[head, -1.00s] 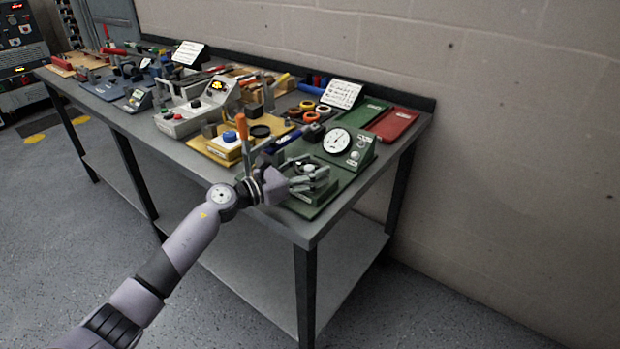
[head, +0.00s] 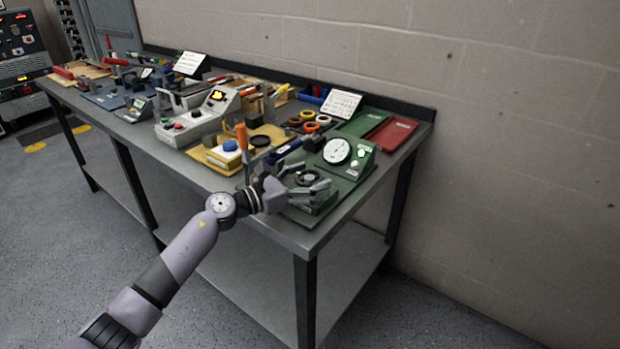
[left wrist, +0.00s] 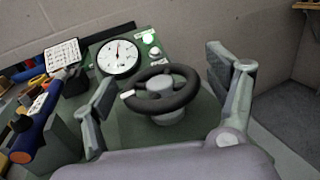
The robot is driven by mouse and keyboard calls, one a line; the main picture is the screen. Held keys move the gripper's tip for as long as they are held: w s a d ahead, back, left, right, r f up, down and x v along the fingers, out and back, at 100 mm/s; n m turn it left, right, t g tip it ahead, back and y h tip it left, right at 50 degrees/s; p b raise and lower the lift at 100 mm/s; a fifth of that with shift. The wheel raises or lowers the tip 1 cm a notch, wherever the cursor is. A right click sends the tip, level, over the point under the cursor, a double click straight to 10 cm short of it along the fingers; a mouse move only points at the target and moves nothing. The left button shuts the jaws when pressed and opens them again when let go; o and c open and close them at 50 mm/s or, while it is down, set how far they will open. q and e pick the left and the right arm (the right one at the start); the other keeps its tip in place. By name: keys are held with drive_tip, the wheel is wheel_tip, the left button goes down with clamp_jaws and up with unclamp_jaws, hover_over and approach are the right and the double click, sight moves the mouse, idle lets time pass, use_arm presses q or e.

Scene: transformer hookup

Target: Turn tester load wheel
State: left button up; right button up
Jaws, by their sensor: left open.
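The tester load wheel (left wrist: 162,92) is a dark ring on a grey hub with a small white mark on its left rim. It stands on the green tester base, and it also shows in the head view (head: 306,178), partly hidden by my fingers. My left gripper (head: 308,187) is open. In the left wrist view its fingers (left wrist: 165,100) stand on either side of the wheel, apart from the rim. The tester's white dial (left wrist: 120,58) is behind the wheel, with a green light (left wrist: 149,37) beside it; the dial also shows in the head view (head: 337,151). My right gripper is not in view.
The grey workbench (head: 285,228) holds a yellow-based unit with a blue knob (head: 230,146), tape rings (head: 310,127), a green tray (head: 362,123) and a red tray (head: 392,132). A white card (head: 341,104) stands behind the tester. The wall is close behind the bench.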

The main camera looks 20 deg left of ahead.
use_arm(q)
drive_tip(key=shift+a, duration=0.1)
drive_tip(key=v, duration=1.2)
drive_tip(key=s+f+n+y+p, duration=0.1)
drive_tip(key=s+n+y+p, duration=0.1)
drive_tip(key=y+p, duration=0.15)
drive_tip(key=n+t+y+p, duration=0.1)
drive_tip(key=n+t+p, duration=0.1)
drive_tip(key=t+p, duration=0.15)
approach(299, 184)
drive_tip(key=shift+g, duration=0.35)
drive_tip(key=x, duration=0.1)
drive_tip(key=p+x, duration=0.1)
drive_tip(key=x, duration=0.1)
drive_tip(key=p+x, duration=0.1)
drive_tip(key=x, duration=0.1)
drive_tip(key=shift+s+r, duration=0.1)
drive_tip(key=shift+r, duration=0.3)
drive_tip(key=x, duration=0.8)
drive_tip(key=shift+f, duration=0.3)
drive_tip(key=shift+c, duration=0.4)
